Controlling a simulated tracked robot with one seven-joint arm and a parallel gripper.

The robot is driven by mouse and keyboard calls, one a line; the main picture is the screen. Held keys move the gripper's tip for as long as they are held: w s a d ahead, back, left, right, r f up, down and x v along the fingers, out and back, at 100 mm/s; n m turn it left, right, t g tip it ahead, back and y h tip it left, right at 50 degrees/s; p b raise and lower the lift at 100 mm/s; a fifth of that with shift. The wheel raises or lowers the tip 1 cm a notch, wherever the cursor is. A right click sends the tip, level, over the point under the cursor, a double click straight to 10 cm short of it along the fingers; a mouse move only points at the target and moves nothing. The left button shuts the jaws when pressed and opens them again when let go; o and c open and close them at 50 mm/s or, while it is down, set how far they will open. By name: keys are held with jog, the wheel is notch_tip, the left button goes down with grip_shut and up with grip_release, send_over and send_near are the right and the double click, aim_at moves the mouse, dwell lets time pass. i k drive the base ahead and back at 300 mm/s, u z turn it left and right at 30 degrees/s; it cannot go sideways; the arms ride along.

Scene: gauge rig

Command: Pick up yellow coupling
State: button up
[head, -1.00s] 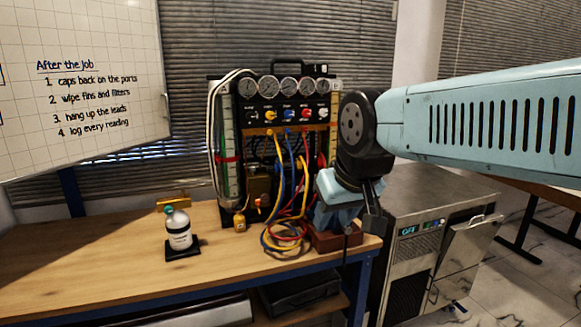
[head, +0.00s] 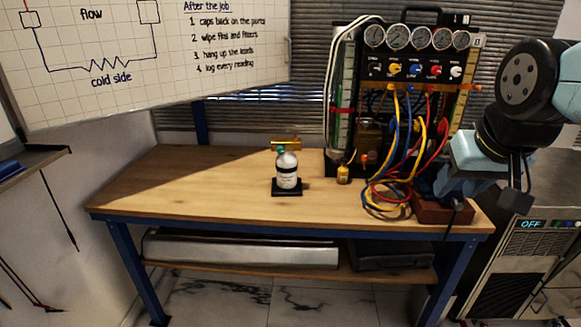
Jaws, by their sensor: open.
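A yellow coupling is hard to single out in the head view. A yellow fitting (head: 397,68) shows on the gauge rig's front panel, beside blue, red and white ones. A small yellow bottle-like piece (head: 343,174) stands on the bench at the rig's left foot. I cannot tell which, if either, is the coupling. Yellow, blue and red hoses (head: 385,195) hang from the rig and coil on the bench. My gripper (head: 515,198) is at the right, off the bench's right end and apart from the rig. It is open with nothing seen in it.
The wooden bench (head: 180,190) is clear at its left. A white bottle (head: 287,170) stands on a black pad, a brass piece (head: 286,143) behind it. A red-brown block (head: 443,210) sits at the bench's right end. A steel machine (head: 520,260) stands right of the bench.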

aim_at(416, 125)
jog(key=z, duration=0.05)
jog(key=k, duration=0.5)
jog(key=u, duration=0.35)
jog(key=i, duration=1.55)
jog(key=z, duration=0.35)
